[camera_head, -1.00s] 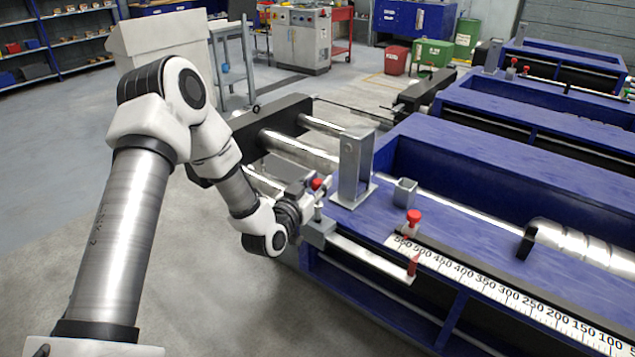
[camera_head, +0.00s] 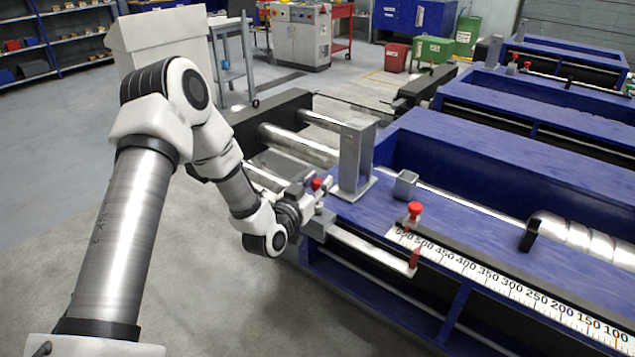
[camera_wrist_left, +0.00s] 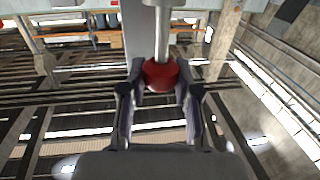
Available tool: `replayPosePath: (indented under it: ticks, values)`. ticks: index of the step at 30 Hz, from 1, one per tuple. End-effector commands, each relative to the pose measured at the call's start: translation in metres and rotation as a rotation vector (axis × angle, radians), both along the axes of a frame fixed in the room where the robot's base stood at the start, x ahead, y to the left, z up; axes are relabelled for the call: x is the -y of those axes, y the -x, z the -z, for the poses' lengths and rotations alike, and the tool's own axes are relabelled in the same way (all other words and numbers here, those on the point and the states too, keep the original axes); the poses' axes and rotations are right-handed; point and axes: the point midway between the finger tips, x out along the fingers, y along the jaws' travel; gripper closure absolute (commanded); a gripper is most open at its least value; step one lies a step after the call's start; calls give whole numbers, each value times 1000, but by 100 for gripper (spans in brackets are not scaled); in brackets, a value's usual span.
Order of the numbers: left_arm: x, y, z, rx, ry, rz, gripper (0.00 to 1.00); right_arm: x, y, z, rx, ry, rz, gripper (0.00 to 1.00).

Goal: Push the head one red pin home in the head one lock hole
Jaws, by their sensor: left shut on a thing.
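My left gripper (camera_head: 322,187) is shut on the red pin. The pin's red knob (camera_head: 316,184) shows at the fingers, above a grey block (camera_head: 319,224) at the near left corner of the blue runout table (camera_head: 460,220). In the left wrist view the round red knob (camera_wrist_left: 160,75) sits between both fingers, with its silver shank (camera_wrist_left: 161,35) running up the picture. The lock hole and the pin's far end cannot be made out. I cannot tell how deep the pin sits. My right gripper is not in view.
A grey upright post (camera_head: 356,158) stands close behind the gripper. A second red-topped pin (camera_head: 414,210), a small square grey tube (camera_head: 405,184) and a number scale (camera_head: 500,285) are to the right. A silver bar (camera_head: 365,250) runs along the front edge.

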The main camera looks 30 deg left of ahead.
Motion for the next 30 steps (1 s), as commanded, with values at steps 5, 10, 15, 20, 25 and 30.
replayPosePath:
  ticks: [5, 10, 15, 20, 25, 30]
  values:
    - [0, 0, 5, 1, 0, 0, 100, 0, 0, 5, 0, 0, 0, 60]
    - [0, 0, 10, 1, 0, 0, 100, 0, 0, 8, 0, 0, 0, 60]
    - [0, 0, 14, 1, 0, 0, 100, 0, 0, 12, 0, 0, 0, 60]
    - [0, 0, 18, 1, 0, 0, 100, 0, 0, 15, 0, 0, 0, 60]
    - [0, 0, 22, 1, 0, 0, 100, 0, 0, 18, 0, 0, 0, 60]
    - [0, 0, 22, 1, 0, 0, 40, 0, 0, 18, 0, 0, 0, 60]
